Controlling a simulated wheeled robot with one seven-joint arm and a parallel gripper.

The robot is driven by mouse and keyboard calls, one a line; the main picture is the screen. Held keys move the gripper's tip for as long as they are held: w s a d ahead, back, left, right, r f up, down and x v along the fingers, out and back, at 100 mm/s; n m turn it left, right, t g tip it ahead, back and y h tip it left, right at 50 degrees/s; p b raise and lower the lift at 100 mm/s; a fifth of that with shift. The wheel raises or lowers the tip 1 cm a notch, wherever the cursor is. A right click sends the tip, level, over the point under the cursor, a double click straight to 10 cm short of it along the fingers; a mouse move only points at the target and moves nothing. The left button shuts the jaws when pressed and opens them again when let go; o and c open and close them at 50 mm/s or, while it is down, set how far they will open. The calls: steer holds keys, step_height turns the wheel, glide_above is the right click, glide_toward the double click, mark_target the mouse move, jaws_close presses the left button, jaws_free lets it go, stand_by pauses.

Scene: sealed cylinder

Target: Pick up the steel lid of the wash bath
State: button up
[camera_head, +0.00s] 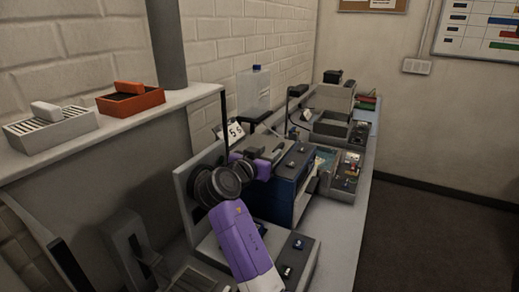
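My purple and black arm reaches up from the bottom middle. Its end, my gripper (270,152), is over the left part of a dark blue box-shaped unit (283,200), which looks like the wash bath. A flat grey top, which may be the steel lid (297,152), shows on this unit beside my gripper. My wrist and gripper cover part of that top. The fingers are small and dark here, so I cannot tell whether they are open or touch anything.
A clear container with a blue cap (254,92) and a numbered white card (235,131) stand behind. Bench equipment (337,170) fills the right side. A raised ledge at left holds an orange tray (131,101) and a white rack (50,133). Open floor (430,235) lies right.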

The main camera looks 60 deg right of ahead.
mark_target(278, 147)
steer(key=shift+w+d+f+p, duration=0.1)
steer(key=shift+d+f+p, duration=0.1)
steer(key=shift+d, duration=0.85)
steer(key=shift+d+f+p, duration=0.1)
steer(key=shift+d+f, duration=0.05)
steer(key=shift+d, duration=0.9)
steer(key=shift+w+d+f+p, duration=0.1)
steer(key=shift+d+f, duration=0.1)
steer(key=shift+d, duration=0.85)
jaws_close()
